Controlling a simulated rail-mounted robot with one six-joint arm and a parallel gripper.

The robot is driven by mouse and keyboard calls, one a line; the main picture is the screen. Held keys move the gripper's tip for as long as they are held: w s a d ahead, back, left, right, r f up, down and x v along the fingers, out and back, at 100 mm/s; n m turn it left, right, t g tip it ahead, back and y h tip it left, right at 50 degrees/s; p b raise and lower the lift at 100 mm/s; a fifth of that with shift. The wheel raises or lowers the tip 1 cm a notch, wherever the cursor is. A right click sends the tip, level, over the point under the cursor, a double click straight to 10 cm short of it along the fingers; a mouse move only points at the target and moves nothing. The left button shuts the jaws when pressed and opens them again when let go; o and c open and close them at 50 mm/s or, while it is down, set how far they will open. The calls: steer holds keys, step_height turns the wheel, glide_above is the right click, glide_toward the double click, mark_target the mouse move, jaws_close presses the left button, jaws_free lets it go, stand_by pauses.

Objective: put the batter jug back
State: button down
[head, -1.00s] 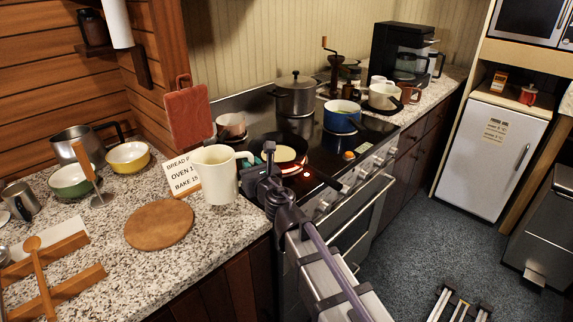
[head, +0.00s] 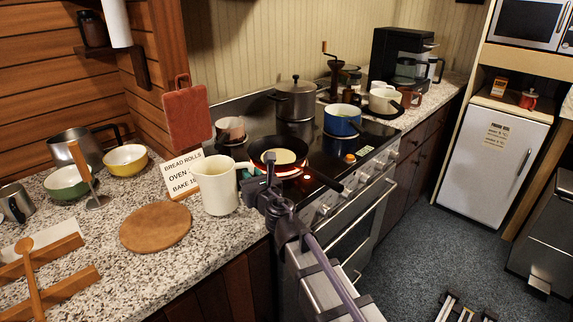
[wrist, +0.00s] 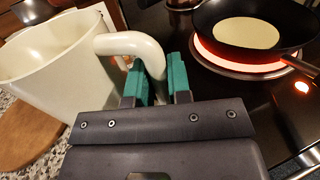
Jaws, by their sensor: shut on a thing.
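The cream batter jug (head: 217,187) is over the granite counter's right end, just left of the stove. It looks upright in the head view, and its base appears at or close to the counter; I cannot tell if it touches. My gripper (head: 255,172) is at the jug's right side. In the wrist view the jug (wrist: 52,52) fills the left, and my gripper's teal fingers (wrist: 160,82) are shut on its handle (wrist: 130,45). The inside of the jug is mostly hidden.
A round wooden board (head: 156,227) lies left of the jug. A recipe card (head: 183,178) stands behind it. A black pan (head: 277,153) with pale batter sits on a glowing burner (wrist: 245,68) to the right.

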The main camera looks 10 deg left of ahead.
steer(key=shift+f+b, duration=0.35)
steer(key=shift+b, duration=0.05)
steer(key=c, duration=1)
jaws_free()
steer(key=v, duration=1)
steer(key=shift+s+d, duration=0.2)
steer(key=shift+s, duration=0.15)
